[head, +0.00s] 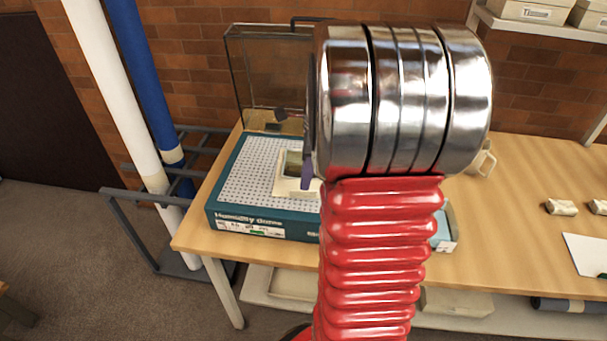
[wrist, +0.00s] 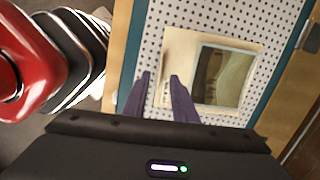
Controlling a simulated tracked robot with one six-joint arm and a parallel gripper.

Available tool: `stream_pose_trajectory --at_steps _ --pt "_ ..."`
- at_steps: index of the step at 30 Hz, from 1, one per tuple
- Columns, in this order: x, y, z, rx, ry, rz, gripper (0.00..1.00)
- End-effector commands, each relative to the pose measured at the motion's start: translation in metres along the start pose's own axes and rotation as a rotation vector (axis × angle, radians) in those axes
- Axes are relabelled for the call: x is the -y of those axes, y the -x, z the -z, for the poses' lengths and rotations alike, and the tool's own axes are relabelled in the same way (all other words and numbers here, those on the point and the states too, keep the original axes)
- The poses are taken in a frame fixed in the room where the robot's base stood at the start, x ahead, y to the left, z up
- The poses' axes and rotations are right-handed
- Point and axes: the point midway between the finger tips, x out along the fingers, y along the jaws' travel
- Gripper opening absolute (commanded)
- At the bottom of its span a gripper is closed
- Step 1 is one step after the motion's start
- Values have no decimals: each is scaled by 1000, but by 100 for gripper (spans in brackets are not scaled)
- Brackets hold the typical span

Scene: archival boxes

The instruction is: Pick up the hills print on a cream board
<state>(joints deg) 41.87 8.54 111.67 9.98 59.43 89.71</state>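The hills print on a cream board (head: 284,186) lies on a white perforated sheet on top of the teal Humidity Dome box (head: 262,218). My arm hides its right part in the head view. In the wrist view, the cream board (wrist: 180,55) shows a greenish-brown picture in a pale border. My gripper (wrist: 160,78) has two purple fingers with a gap between them, so it is open. The fingertips appear over the board's left edge; I cannot tell whether they touch it. In the head view, a purple finger (head: 308,170) shows beside the print.
A clear open case (head: 268,70) stands behind the box. White and blue rolls (head: 140,75) lean in a dark rack at the left. The wooden table (head: 500,230) is largely bare to the right, with small pale blocks (head: 561,207) and a white sheet (head: 588,254).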

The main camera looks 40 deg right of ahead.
Motion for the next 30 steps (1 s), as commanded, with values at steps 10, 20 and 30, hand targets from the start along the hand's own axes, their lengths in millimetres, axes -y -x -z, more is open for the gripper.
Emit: stream_pose_trajectory --at_steps 10,20,30 --pt "-1 -8 1 0 0 -3 25" --pt "-1 -48 2 -1 0 -3 25" --pt "-1 -52 2 0 0 0 25"
